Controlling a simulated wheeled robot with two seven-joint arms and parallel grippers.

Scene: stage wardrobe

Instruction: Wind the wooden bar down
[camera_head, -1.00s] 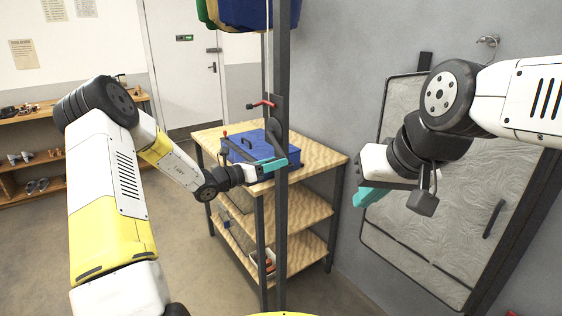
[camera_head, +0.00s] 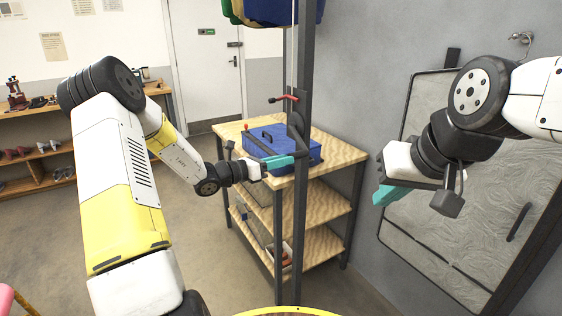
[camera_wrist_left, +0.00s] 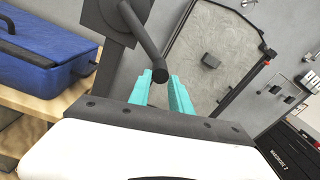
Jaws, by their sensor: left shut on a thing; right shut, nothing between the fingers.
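A dark upright post (camera_head: 301,215) stands in front of the wooden shelf table, with a dark crank (camera_head: 295,124) on it. A lever with a red grip (camera_head: 284,98) sticks out above the crank. My left gripper (camera_head: 282,161) is beside the post, below the crank. In the left wrist view, the dark crank handle (camera_wrist_left: 148,48) reaches down to the teal fingers, and the left gripper (camera_wrist_left: 164,88) is shut on it. My right gripper (camera_head: 386,194) is shut and empty, before the grey wall. Coloured cloth (camera_head: 270,10) hangs at the top edge. The wooden bar is not visible.
A blue case (camera_head: 275,142) lies on the wooden shelf table (camera_head: 340,150) right behind the post. A framed textured panel (camera_head: 470,225) stands against the wall at right. Shoe shelves (camera_head: 45,165) are at left. The floor between is clear.

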